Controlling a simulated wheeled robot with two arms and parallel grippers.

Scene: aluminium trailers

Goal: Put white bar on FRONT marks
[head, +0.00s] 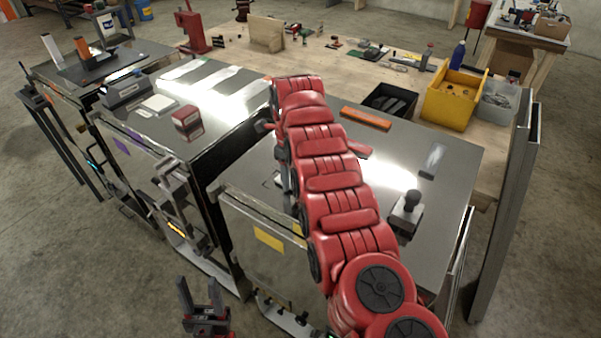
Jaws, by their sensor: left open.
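A white upright bar (53,50) stands at the far left on a black base on the farthest metal-topped trailer, beside an orange upright piece (82,50). Pale strips (205,80) lie across the back of the middle trailer top; I cannot tell whether they are marks or bars. No FRONT lettering is readable. My left gripper (202,300) is low at the bottom edge, fingers pointing up and apart, empty, in front of the trailers and far from the white bar. My red arm crosses the near trailer and hides part of its top; no right gripper fingers can be made out.
The near trailer top (455,150) holds an orange bar (366,118) and a black-knobbed block (406,212). A red block (186,117) and white pad (157,105) sit on the middle trailer. Behind, a wooden table holds a yellow bin (452,105). Floor at left is open.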

